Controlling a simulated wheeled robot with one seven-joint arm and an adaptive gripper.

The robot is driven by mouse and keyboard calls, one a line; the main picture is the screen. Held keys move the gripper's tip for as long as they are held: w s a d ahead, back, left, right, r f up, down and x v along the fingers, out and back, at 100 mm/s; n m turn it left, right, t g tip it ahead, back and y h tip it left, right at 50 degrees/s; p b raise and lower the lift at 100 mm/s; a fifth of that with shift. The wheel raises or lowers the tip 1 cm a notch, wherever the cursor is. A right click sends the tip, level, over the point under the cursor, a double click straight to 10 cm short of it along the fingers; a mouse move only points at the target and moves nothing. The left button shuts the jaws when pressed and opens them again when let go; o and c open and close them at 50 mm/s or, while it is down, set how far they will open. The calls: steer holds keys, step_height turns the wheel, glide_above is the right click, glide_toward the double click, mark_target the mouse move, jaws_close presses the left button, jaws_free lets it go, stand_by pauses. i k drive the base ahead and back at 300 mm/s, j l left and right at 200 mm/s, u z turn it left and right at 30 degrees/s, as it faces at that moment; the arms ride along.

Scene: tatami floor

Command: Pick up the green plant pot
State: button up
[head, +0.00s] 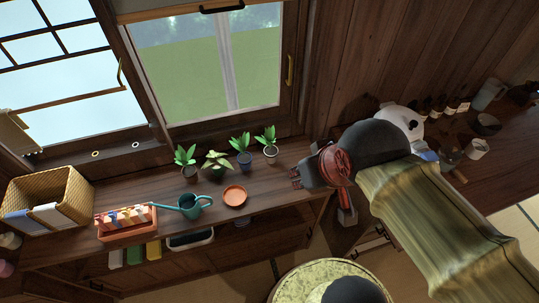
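Several small potted plants stand in a row on the wooden counter below the window. The leftmost pot (189,171) looks grey-green. The second pot (217,173) is dark and largely covered by its broad leaves; its colour is hard to tell. Which pot is the green one is not clear at this size. My gripper (321,198) is right of the row, near the counter's right end. Its two fingers are spread apart, with nothing seen between them.
A teal watering can (193,206) and a terracotta saucer (235,196) lie in front of the plants. An orange planter box (128,230) and a wicker basket (50,199) stand at left. A side counter (502,165) holds bottles and cups.

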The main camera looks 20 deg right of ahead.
mark_target(217, 164)
steer(key=j+z, duration=0.1)
steer(key=z, duration=0.3)
steer(key=j+z, duration=0.15)
steer(key=z, duration=0.3)
steer(key=j+z, duration=0.1)
steer(key=z, duration=0.3)
steer(key=k+z, duration=0.1)
steer(key=z, duration=0.35)
steer(key=k+j, duration=0.45)
steer(key=j, duration=0.15)
steer(key=k+j, duration=0.4)
steer(key=j, duration=0.15)
